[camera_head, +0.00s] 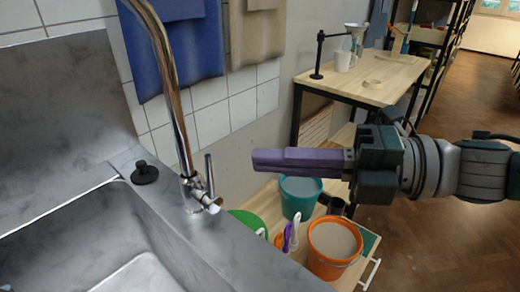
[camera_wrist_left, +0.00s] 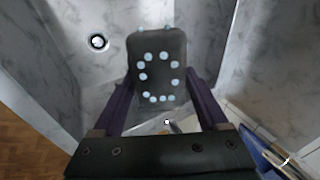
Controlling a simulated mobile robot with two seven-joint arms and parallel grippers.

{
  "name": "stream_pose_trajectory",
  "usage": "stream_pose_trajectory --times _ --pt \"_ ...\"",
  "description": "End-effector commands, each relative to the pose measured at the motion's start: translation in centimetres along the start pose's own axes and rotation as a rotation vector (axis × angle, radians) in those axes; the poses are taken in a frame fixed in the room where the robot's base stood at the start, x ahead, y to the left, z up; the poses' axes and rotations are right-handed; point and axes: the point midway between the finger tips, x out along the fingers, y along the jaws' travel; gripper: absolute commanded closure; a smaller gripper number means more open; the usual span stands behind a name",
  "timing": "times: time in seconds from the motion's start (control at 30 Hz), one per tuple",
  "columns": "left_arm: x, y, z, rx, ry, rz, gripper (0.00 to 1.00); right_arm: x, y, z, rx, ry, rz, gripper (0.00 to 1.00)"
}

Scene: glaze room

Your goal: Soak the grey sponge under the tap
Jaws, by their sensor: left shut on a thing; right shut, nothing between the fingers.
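The grey sponge (camera_wrist_left: 158,62) is a dark grey block with pale blue dots in a ring on its face. In the left wrist view my left gripper (camera_wrist_left: 161,84) is shut on it, one purple finger on each side, above the sink basin (camera_wrist_left: 75,75). The head view does not show the sponge or left gripper. The chrome tap (camera_head: 176,105) rises from the sink's rim in the head view, its spout cut off at the top; its side lever (camera_head: 209,175) stands upright. My right gripper (camera_head: 258,160) is shut and empty, to the right of the tap.
A round drain (camera_wrist_left: 97,41) shows in the basin. A black knob (camera_head: 144,173) sits on the sink rim. Below my right gripper stand a teal bucket (camera_head: 300,199), an orange bucket (camera_head: 333,248) and a green tub (camera_head: 248,220). Blue cloth (camera_head: 180,50) hangs behind the tap.

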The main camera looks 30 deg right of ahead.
Motion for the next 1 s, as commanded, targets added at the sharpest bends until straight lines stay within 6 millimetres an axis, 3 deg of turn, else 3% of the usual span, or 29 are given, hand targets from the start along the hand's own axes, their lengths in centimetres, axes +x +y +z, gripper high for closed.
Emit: stream_pose_trajectory --times 0.17,0.7,1.0 --pt "-0.6 0.1 0.0 0.001 -0.001 0.002 0.68 -0.1 0.8 0.1 0.0 0.0 0.0 1.0" --pt "-5.4 1.8 0.6 0.001 -0.001 0.002 0.68 -0.5 6.9 0.8 0.0 0.0 0.0 1.0" --pt "-6.0 2.4 0.8 0.0 0.0 0.0 0.68 -0.6 7.5 0.9 0.0 0.0 0.0 1.0"
